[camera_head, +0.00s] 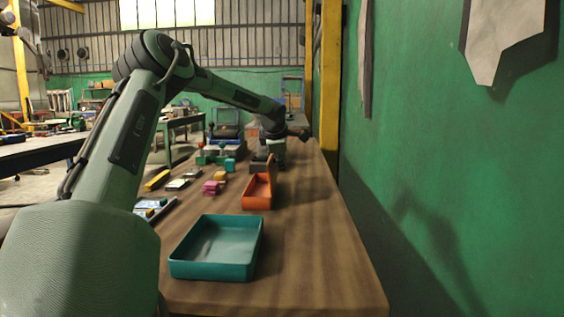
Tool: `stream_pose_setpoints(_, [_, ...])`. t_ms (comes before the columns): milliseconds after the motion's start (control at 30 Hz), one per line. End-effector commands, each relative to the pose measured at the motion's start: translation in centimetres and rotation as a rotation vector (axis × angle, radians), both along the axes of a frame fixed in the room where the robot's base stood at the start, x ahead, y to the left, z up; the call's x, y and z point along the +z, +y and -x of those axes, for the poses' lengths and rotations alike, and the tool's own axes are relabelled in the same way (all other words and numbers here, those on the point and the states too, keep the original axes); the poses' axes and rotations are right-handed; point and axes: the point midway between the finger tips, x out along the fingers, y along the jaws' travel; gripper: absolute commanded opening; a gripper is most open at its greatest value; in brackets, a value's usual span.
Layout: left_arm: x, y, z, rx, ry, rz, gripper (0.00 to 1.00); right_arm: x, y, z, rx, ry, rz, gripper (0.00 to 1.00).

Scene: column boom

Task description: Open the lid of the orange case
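The orange case (257,204) sits on the wooden table (310,240), beyond a teal tray. Its lid (272,172) stands raised at the case's right side, roughly upright. The front wall and part of the inside of the case show. My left arm reaches from the left over the table, with its wrist beyond the case. My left gripper (264,162) is dark and small, pointing down by the lid's far upper part. I cannot tell whether it touches the lid or how its fingers stand. My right gripper is out of view.
An empty teal tray (187,268) stands at the near left of the table. Pink blocks (211,187), a yellow block (157,180) and several small items lie left of the case. A green wall (450,130) runs along the right. The table right of the tray is clear.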

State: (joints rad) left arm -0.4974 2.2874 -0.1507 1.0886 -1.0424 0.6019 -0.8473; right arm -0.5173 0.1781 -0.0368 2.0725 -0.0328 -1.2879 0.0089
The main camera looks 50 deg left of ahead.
Motion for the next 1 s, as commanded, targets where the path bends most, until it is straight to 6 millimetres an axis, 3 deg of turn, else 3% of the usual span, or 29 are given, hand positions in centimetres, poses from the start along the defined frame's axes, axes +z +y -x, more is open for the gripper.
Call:
stream_pose_setpoints(133, [0.0, 0.0, 0.0, -0.001, -0.001, 0.0, 0.46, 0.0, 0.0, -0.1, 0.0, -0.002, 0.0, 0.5])
stream_pose_setpoints(533, [0.7, -0.4, 0.2, -0.002, -0.003, 0.0, 0.46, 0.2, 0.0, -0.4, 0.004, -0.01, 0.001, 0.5])
stream_pose_setpoints(1000, [6.9, -4.8, 4.9, -0.002, -0.004, -0.001, 0.46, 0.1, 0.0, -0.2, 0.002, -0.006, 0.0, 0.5])
